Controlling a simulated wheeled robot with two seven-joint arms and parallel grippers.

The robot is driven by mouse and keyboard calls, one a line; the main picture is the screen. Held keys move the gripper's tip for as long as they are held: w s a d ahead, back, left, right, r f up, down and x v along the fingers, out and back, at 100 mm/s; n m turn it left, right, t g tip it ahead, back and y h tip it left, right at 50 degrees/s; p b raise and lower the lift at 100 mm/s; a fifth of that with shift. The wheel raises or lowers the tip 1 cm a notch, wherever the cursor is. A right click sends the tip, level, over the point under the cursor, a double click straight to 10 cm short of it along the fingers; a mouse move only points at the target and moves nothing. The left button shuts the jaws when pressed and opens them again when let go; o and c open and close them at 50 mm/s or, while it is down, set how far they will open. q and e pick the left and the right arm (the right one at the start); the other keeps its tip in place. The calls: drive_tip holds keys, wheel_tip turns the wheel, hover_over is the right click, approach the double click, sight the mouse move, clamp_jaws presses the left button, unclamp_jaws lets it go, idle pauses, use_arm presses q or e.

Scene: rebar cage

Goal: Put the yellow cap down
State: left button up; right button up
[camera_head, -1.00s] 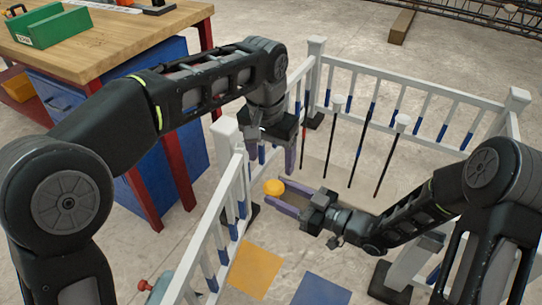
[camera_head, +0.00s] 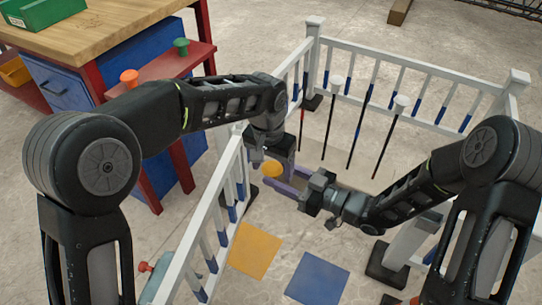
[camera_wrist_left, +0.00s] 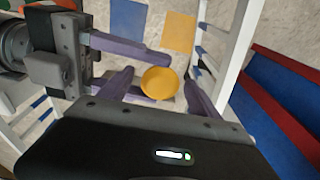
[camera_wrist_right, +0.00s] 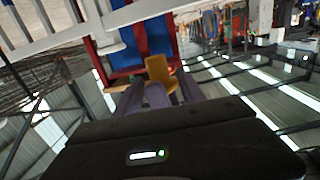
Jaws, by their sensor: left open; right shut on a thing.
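The yellow cap (camera_head: 272,169) is at the fingertips of my right gripper (camera_head: 280,184), inside the white-railed enclosure and above the floor. The right gripper is shut on it; the exact grip is partly hidden. In the right wrist view the cap (camera_wrist_right: 157,68) shows just beyond the purple fingers (camera_wrist_right: 157,92). My left gripper (camera_head: 282,160) is open, close above the cap. In the left wrist view the round yellow cap (camera_wrist_left: 160,83) lies between the spread left fingers, with the right gripper (camera_wrist_left: 135,65) coming in from the left. I cannot tell whether the left fingers touch it.
White railings (camera_head: 222,217) with blue-banded posts surround both grippers. Dark rods with white tops (camera_head: 335,84) stand behind them. A yellow square (camera_head: 255,250) and a blue square (camera_head: 317,279) lie on the floor. A red shelf (camera_head: 160,68) holds an orange cap (camera_head: 129,77) and a green cap (camera_head: 181,45).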

use_arm(q)
drive_tip(key=shift+f, duration=0.35)
drive_tip(key=shift+c, duration=0.2)
drive_tip(key=c, duration=1.2)
drive_tip(key=shift+c, duration=0.6)
use_arm(e)
drive_tip(key=o, duration=1.4)
drive_tip(key=v, duration=1.2)
drive_tip(key=shift+f, duration=0.1)
